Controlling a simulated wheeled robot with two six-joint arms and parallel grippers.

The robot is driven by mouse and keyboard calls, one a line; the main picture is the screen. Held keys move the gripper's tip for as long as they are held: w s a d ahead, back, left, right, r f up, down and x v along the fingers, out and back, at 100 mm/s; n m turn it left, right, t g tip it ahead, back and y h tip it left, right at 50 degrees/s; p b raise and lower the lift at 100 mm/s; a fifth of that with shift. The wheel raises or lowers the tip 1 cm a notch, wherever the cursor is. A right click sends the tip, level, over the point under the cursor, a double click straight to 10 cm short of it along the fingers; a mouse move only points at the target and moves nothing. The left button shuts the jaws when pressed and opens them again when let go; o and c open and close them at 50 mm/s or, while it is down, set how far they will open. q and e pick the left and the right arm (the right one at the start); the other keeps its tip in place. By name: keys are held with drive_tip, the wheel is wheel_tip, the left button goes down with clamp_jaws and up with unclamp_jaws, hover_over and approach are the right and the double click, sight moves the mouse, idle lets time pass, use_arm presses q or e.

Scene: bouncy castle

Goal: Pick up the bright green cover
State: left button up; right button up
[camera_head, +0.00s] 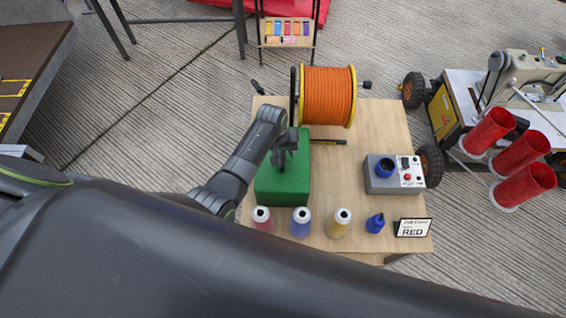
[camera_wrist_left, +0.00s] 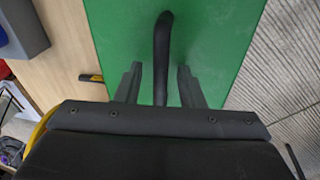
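The bright green cover (camera_head: 285,188) lies on the left part of the wooden table, a box-like shape with a black handle. It fills much of the left wrist view (camera_wrist_left: 225,40), where the black handle (camera_wrist_left: 162,50) stands between the fingers. My left gripper (camera_head: 282,158) is over the cover's upper part. In the left wrist view its fingers (camera_wrist_left: 160,85) are open, one on each side of the handle, with gaps visible. My left arm hides part of the cover's left side. My right gripper is not in view.
On the wooden table (camera_head: 390,125) an orange cable reel (camera_head: 327,97) stands just beyond the cover. Several colored bottles (camera_head: 300,222) line the near edge. A cart with red tubes (camera_head: 490,131) stands further right.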

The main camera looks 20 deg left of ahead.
use_arm(q)
drive_tip(key=shift+f, duration=0.2)
drive_tip(key=shift+c, duration=0.4)
clamp_jaws()
drive_tip(key=shift+r, duration=0.1)
idle(1.1)
